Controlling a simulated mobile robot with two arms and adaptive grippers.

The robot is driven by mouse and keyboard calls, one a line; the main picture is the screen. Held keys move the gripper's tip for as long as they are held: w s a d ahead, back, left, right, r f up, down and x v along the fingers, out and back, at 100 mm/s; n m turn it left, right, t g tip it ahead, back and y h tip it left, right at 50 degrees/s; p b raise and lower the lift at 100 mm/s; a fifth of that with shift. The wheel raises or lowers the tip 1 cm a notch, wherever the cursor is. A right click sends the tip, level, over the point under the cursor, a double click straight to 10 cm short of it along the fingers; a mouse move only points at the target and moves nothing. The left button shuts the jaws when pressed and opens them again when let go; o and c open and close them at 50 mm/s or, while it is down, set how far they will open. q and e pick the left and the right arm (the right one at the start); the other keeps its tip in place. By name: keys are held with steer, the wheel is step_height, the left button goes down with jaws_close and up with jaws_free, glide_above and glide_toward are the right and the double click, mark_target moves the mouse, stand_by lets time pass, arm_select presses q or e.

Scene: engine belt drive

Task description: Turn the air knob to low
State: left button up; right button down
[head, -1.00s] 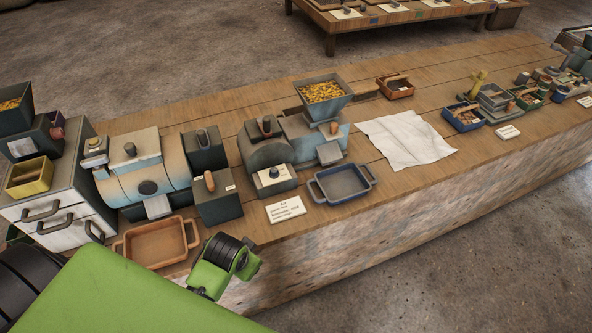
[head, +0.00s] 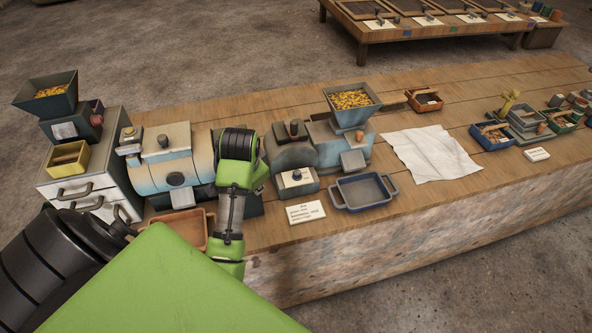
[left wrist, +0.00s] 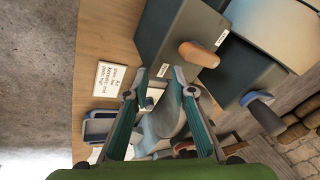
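A knob (head: 297,175) sits on a pale plate on the front of the small machine's grey base. A card (head: 306,212) on the bench before it has a first line that seems to read "Air"; the card also shows in the left wrist view (left wrist: 109,78). I cannot tell the knob's setting. In the left wrist view my left gripper (left wrist: 161,76) has its teal fingers apart and empty, close to dark boxes with a wooden handle (left wrist: 198,54) and a black handle (left wrist: 263,113). In the head view my left arm hides these boxes and its own fingers. My right gripper is not in view.
The roaster drum (head: 172,165) stands left of my arm. A blue tray (head: 362,192) and a white cloth (head: 433,154) lie to the right. A tan tray (head: 187,225) is partly hidden by my arm. A hopper (head: 352,102) rises behind the small machine.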

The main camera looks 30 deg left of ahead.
arm_select(q)
steer(key=w+a+r+h, duration=0.2)
steer(key=w+r, duration=0.1)
steer(key=w, duration=0.3)
steer(key=m+h, duration=0.3)
glide_toward(297, 172)
steer(key=p+x, duration=0.1)
steer(key=x, duration=0.7)
steer(key=shift+f+p, duration=0.35)
steer(key=shift+f, duration=0.05)
steer(key=shift+t, duration=0.3)
jaws_close()
